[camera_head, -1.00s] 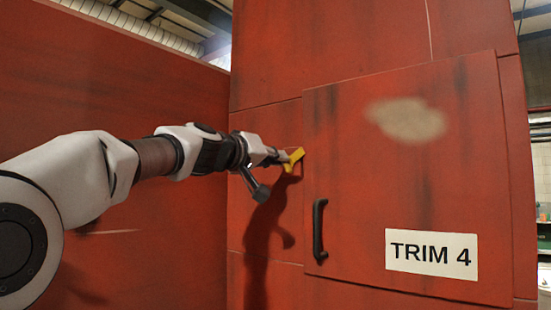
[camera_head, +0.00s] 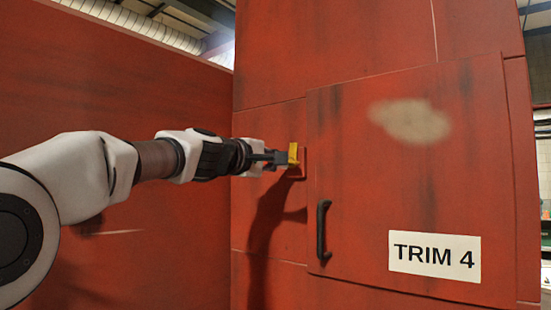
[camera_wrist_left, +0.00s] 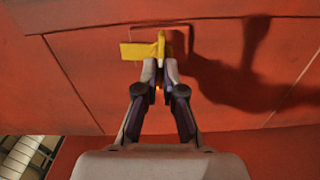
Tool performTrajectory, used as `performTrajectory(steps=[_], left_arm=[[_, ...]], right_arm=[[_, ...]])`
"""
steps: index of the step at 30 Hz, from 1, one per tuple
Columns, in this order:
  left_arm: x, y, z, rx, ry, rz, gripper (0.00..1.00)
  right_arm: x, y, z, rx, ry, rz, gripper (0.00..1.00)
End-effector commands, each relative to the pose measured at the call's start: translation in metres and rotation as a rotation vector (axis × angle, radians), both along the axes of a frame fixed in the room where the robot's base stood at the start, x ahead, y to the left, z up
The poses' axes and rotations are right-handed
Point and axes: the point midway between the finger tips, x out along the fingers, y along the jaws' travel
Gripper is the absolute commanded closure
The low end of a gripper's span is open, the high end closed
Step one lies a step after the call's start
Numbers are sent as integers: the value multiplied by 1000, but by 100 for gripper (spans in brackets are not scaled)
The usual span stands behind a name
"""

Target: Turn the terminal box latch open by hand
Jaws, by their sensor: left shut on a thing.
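The yellow latch (camera_head: 293,154) is on the red terminal box, just left of the edge of its door (camera_head: 400,170). In the head view the latch looks upright. The latch (camera_wrist_left: 136,51) also shows in the left wrist view, with one flat arm reaching to the left and a short part at the fingertips. My left gripper (camera_head: 284,158) is shut on the latch. In the left wrist view its two fingers (camera_wrist_left: 160,75) close around the latch's near part. The door looks closed. My right gripper is not in view.
A black handle (camera_head: 323,230) stands out from the door below and right of the latch. A white TRIM 4 label (camera_head: 434,255) is on the door. A red wall (camera_head: 110,75) runs along the left, behind my arm.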

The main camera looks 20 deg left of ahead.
Motion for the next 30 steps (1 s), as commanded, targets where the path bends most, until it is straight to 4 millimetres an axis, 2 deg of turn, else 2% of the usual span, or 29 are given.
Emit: performTrajectory(steps=[1,9,23,24,26,30], left_arm=[[-1,1,5,-24,0,3,100],[-1,1,6,-109,28,3,100],[-2,1,6,-124,31,3,100],[-2,1,7,-124,31,3,86],[-2,1,6,-123,31,3,68],[-1,1,4,-121,35,2,68]], right_arm=[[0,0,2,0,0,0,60],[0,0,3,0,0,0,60],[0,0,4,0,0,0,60],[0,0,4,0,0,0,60],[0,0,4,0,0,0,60],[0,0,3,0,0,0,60]])
